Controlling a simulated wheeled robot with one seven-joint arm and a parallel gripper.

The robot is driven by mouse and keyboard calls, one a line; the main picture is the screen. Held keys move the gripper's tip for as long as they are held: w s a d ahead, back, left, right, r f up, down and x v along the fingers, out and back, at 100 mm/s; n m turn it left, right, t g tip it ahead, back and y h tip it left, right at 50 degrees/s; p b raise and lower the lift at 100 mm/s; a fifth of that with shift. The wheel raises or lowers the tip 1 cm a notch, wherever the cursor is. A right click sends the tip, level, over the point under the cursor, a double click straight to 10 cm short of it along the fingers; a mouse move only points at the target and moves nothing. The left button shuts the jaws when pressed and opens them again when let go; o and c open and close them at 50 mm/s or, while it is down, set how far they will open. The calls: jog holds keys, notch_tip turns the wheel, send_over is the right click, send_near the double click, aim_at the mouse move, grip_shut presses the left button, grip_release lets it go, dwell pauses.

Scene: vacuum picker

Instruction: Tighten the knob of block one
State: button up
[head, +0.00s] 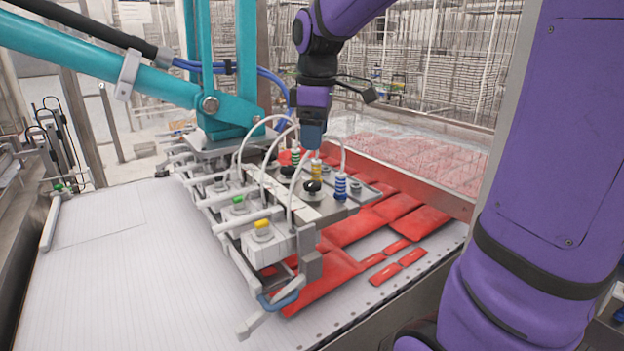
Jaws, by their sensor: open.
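The vacuum picker (285,208) is a grey metal head with white hoses, hung from a teal arm. Several blocks sit along its near side. Black round knobs, one near (312,187) and one farther (287,171), sit on the picker's top plate. No label shows which is block one. My gripper (313,142) points down above the picker, close over a yellow ribbed fitting (316,168). It holds nothing visible; its fingertips are small and contact is unclear.
White hoses (243,150) loop up around the gripper. Blue ribbed fittings (340,186) stand to its right. Red flat pieces (345,228) lie under and beside the picker on the white table (130,270). The teal arm (120,65) crosses the upper left. The table's left side is clear.

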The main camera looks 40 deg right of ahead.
jog(key=n+g, duration=0.1)
jog(key=n, duration=0.1)
send_near(312, 183)
notch_tip(312, 183, down, 9)
jog(key=shift+d+r, duration=0.1)
dwell(0.3)
jog(key=c, duration=0.9)
